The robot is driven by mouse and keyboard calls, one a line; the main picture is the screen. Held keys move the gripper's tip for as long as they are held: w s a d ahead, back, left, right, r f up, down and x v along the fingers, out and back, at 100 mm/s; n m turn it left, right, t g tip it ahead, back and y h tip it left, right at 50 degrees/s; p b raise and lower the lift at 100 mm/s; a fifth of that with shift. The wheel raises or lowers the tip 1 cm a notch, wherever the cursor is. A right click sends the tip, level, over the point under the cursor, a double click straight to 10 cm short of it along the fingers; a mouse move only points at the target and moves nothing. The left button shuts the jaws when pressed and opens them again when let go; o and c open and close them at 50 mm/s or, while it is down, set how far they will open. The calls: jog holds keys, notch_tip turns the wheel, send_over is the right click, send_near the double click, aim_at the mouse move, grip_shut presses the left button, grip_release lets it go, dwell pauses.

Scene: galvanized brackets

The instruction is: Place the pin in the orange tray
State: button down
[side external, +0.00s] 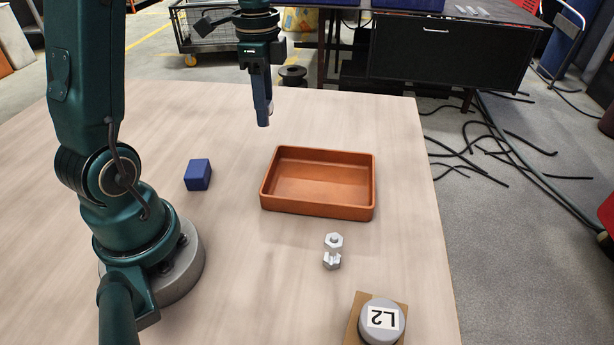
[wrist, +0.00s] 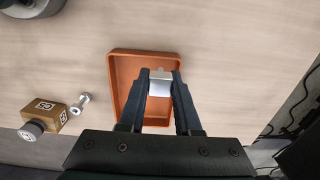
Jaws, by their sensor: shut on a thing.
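My gripper (side external: 263,122) is above the table, beyond the far left corner of the orange tray in the side view. In the wrist view my gripper (wrist: 160,84) is shut on a pale grey piece (wrist: 159,89) between its fingertips. The fingers hide much of this piece, and I cannot tell from its shape whether it is the pin. The orange tray (side external: 318,211) lies empty on the table in the side view. It also shows below the fingers in the wrist view (wrist: 118,85). A silver piece with hexagonal ends (side external: 333,250) is on the table in front of the tray.
A blue block (side external: 198,175) is left of the tray. The table's right edge is close to the tray. The table (side external: 240,270) is clear left of the silver piece.

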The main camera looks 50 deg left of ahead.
jog(key=w+d+f, duration=0.1)
jog(key=d+f, duration=0.1)
jog(key=d, duration=0.1)
jog(key=w+d+f, duration=0.2)
jog(key=d, duration=0.1)
jog(key=w+d+f, duration=0.2)
jog(key=d, duration=0.1)
jog(key=shift+w+d+f, duration=0.1)
jog(key=shift+w+f, duration=0.05)
jog(key=shift+f, duration=2.1)
jog(key=shift+f, duration=0.1)
jog(key=c, duration=0.6)
grip_release()
